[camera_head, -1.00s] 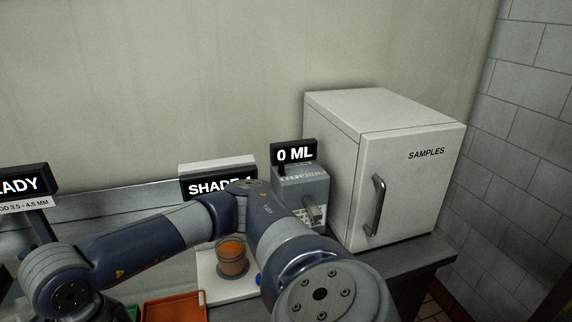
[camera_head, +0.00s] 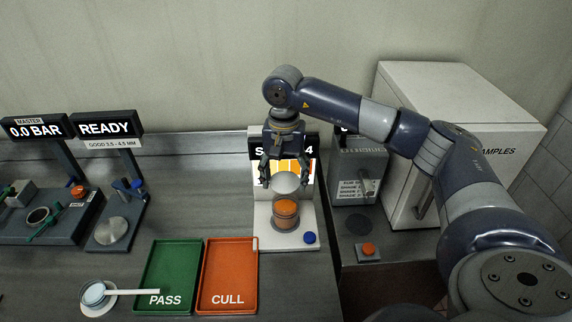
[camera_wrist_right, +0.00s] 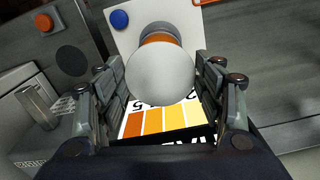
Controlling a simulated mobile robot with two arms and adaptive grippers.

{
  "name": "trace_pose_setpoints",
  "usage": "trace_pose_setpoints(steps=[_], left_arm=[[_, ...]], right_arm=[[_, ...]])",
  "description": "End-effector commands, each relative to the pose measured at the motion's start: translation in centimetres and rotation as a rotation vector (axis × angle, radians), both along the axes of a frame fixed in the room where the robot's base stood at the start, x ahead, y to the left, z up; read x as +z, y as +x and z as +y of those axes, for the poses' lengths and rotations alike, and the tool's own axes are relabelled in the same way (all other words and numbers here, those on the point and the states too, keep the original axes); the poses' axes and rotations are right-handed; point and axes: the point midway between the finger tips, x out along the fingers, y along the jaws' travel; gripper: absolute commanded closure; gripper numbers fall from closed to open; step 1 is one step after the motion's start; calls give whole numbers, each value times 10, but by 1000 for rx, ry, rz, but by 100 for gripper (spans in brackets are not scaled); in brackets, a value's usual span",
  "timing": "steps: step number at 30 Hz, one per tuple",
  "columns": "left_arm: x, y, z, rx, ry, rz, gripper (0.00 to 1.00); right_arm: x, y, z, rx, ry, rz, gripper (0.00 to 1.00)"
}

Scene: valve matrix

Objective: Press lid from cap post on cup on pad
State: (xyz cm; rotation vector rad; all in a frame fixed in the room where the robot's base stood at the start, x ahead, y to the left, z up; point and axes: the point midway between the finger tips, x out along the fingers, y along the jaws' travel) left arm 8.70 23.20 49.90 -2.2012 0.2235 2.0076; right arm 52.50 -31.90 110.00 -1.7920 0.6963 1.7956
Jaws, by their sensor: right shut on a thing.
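The cup (camera_head: 286,215) is clear with orange contents and stands upright on the pale pad (camera_head: 263,238) of the shade station. My right gripper (camera_head: 286,180) points down over it, its fingers shut on the sides of the round pale lid (camera_head: 288,184). The lid sits just above the cup's mouth; I cannot tell whether they touch. In the right wrist view the lid (camera_wrist_right: 174,78) lies between the fingers and covers most of the cup (camera_wrist_right: 160,37). I cannot make out the cap post. My left gripper is out of view.
A blue button (camera_head: 310,238) is at the pad's front right. Green PASS (camera_head: 168,272) and orange CULL (camera_head: 228,270) trays lie to the left. A dispenser (camera_head: 357,190) and a SAMPLES cabinet (camera_head: 425,90) stand to the right, partly behind my arm.

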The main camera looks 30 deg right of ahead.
Motion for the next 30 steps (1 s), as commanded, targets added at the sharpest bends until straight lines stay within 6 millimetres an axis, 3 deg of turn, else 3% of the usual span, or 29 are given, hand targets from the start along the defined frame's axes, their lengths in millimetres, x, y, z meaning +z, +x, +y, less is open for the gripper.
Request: trace_pose_setpoints(steps=[8, 30], left_arm=[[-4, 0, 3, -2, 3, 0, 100], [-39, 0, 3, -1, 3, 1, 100]], right_arm=[[-8, 1, -3, -12, -1, 1, 48], [-62, 1, -2, -9, 0, 0, 48]])
